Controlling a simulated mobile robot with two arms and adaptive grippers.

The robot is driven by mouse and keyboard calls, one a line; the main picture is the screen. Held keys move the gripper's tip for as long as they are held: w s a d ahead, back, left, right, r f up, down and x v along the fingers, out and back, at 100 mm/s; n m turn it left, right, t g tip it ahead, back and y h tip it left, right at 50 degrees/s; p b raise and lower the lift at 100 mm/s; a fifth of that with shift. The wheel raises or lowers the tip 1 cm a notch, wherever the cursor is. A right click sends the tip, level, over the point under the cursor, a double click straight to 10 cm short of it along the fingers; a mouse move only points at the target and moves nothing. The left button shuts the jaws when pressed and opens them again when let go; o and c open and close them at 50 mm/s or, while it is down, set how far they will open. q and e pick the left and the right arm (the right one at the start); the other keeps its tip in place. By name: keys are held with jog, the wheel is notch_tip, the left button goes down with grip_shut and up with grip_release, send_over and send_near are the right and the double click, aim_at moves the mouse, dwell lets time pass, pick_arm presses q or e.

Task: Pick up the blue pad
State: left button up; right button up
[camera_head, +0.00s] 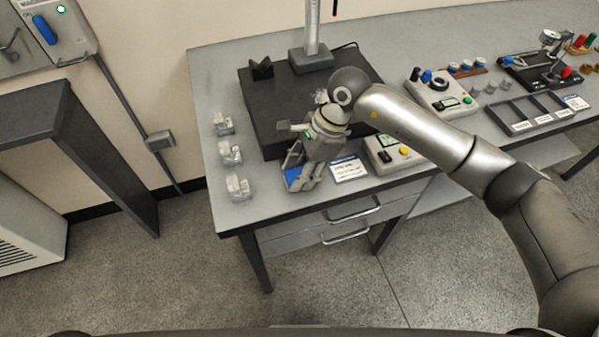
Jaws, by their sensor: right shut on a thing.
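The blue pad (292,176) lies low between the fingers of my right gripper (300,180), near the front edge of the grey table (225,212). The gripper points down, and its fingers are shut on the pad and cover part of it. I cannot tell whether the pad touches the tabletop. My left gripper is not in view.
A black slab (262,112) with a post stands behind the gripper. Several small clear blocks (230,153) line the left. A white card (349,170) and a control box (388,152) sit just right. A black tray (535,112) is farther right.

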jog(key=shift+r+b, duration=0.35)
jog(key=shift+r, duration=0.15)
jog(key=s+r+b, duration=0.4)
jog(key=s+r, duration=0.8)
jog(key=s, duration=0.2)
jog(key=shift+d, duration=0.25)
